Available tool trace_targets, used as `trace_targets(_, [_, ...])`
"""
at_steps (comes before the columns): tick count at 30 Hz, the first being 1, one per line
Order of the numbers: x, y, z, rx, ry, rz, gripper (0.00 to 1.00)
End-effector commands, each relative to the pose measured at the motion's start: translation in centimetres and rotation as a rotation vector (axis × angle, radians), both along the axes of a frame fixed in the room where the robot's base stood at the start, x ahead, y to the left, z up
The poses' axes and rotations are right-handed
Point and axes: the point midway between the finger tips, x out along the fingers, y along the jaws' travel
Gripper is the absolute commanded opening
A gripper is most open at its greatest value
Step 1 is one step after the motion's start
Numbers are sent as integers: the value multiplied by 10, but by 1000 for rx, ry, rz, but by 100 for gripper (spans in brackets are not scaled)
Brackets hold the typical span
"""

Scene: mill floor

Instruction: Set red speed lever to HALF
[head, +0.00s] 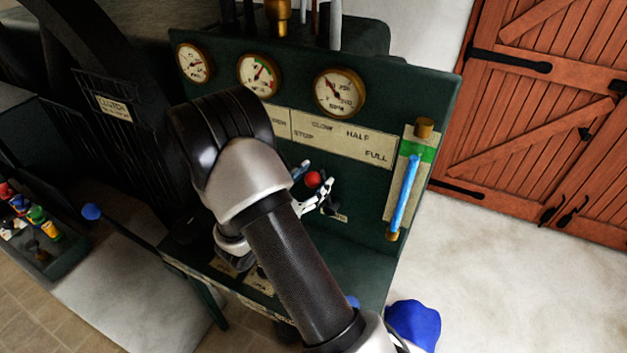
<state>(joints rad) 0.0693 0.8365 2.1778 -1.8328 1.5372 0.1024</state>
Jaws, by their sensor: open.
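The red speed lever's round red knob (313,178) shows in the head view in front of the dark green panel, below the label strip (342,138). The strip reads STOP, SLOW, HALF and FULL from left to right. The knob appears below the gap between SLOW and HALF; its exact setting cannot be told, as my arm and fingers hide much of the lever. My gripper (315,184) is open, with its pale fingers on either side of the knob in this view. Whether they touch it cannot be told.
Three brass gauges (340,93) line the panel's top. A blue sight tube (405,194) stands at its right edge. A blue-knobbed lever (91,212) juts out at left, near a tray (42,262) of coloured items. A red wooden door (550,120) is at right.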

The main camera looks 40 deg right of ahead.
Motion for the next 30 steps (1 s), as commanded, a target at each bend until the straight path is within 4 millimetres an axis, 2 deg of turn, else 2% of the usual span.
trace_targets(11, [1, -6, 0, 0, 0, 1, 54])
trace_targets(30, [1, -6, 0, 0, 1, 0, 11])
